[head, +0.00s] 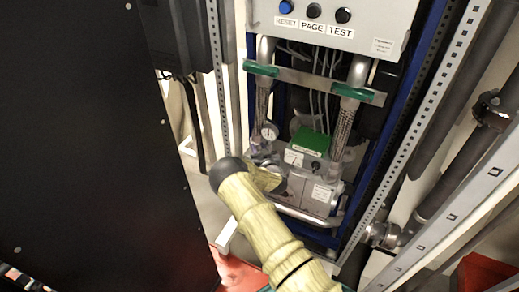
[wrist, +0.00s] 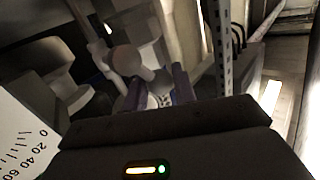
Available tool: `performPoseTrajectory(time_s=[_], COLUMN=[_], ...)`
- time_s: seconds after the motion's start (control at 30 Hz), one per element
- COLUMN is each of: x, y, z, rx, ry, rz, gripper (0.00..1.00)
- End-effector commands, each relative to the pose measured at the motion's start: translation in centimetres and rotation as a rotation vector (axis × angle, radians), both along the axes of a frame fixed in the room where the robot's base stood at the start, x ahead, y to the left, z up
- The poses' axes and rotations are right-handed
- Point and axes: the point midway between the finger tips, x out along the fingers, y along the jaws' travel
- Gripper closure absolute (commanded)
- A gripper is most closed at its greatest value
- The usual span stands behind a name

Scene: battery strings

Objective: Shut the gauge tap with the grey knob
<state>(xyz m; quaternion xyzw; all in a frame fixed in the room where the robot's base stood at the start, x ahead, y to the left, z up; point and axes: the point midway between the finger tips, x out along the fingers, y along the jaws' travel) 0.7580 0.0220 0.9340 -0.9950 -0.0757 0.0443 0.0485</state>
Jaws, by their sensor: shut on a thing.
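In the wrist view my gripper (wrist: 159,92) has its two dark fingers close together, shut on a small pale piece that I take to be the grey knob (wrist: 157,101) of the gauge tap. Only a little of it shows between the fingertips. Pale round fittings (wrist: 128,60) stand just beyond the fingers. In the head view my arm reaches to the pump unit low in the cabinet, and my wrist hides the fingertips and the knob.
A grey panel (head: 365,28) with RESET, PAGE and TEST buttons hangs above. A green box (head: 308,141) tops the pump unit. A black cabinet side (head: 90,130) stands left; a perforated post (head: 425,120) stands right.

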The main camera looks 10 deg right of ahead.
Motion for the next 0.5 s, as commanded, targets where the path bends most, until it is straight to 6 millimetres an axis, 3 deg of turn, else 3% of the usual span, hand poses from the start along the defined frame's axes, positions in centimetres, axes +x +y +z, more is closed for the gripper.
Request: performPoseTrajectory(time_s=[0.5], x=[0.9], y=[1.2], z=[-1.4], rx=[-0.348], ry=[0.251], rz=[0.0], gripper=[0.96])
